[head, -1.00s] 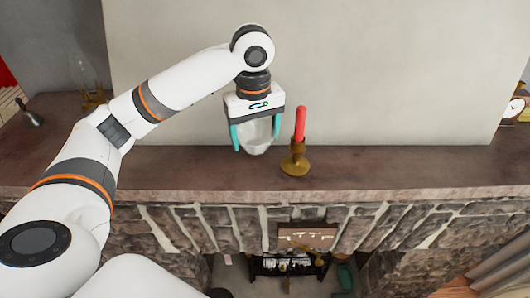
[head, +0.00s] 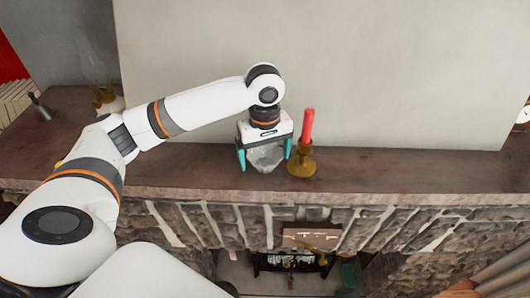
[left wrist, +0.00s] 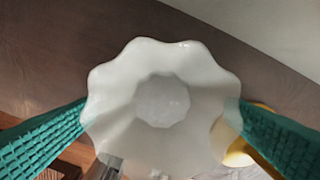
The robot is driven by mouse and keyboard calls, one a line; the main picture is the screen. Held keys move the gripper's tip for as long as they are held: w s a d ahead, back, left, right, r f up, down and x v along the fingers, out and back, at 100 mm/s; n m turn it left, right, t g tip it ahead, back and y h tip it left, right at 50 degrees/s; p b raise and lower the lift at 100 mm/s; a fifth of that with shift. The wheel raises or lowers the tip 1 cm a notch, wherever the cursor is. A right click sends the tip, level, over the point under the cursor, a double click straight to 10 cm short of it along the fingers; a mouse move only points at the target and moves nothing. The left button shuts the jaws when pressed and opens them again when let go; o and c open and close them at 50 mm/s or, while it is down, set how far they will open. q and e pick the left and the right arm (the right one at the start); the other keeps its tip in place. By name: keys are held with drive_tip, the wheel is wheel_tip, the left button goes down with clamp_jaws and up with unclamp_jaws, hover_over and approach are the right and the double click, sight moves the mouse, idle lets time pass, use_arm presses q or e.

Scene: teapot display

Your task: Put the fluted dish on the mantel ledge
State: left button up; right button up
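The white fluted dish (head: 265,158) is on the mantel ledge (head: 400,172), left of the candle, with its open side facing up. In the left wrist view the dish (left wrist: 162,102) shows from above, with its wavy rim and flat round bottom. My left gripper (head: 265,157) is right above it, pointing down, with one teal finger on each side of the rim. The fingers are spread wider than the dish, with a narrow gap in the head view. The dish's contact with the ledge is hard to see. My right gripper is out of view.
A red candle (head: 308,127) in a brass holder (head: 301,163) stands close to the right finger. A dark bell-like item (head: 40,108) and books (head: 14,98) stand at the far left. The ledge right of the candle is clear. A stone fireplace front drops below the ledge.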

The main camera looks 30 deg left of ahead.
use_arm(q)
drive_tip(key=shift+r, duration=0.15)
drive_tip(key=shift+w+r, duration=0.1)
drive_tip(key=shift+r, duration=0.15)
wheel_tip(320, 180, up, 5)
drive_tip(key=shift+b, duration=0.85)
wheel_tip(320, 180, up, 6)
drive_tip(key=r, duration=0.1)
hover_over(265, 164)
drive_tip(key=shift+f+p, duration=0.25)
drive_tip(key=shift+p, duration=0.05)
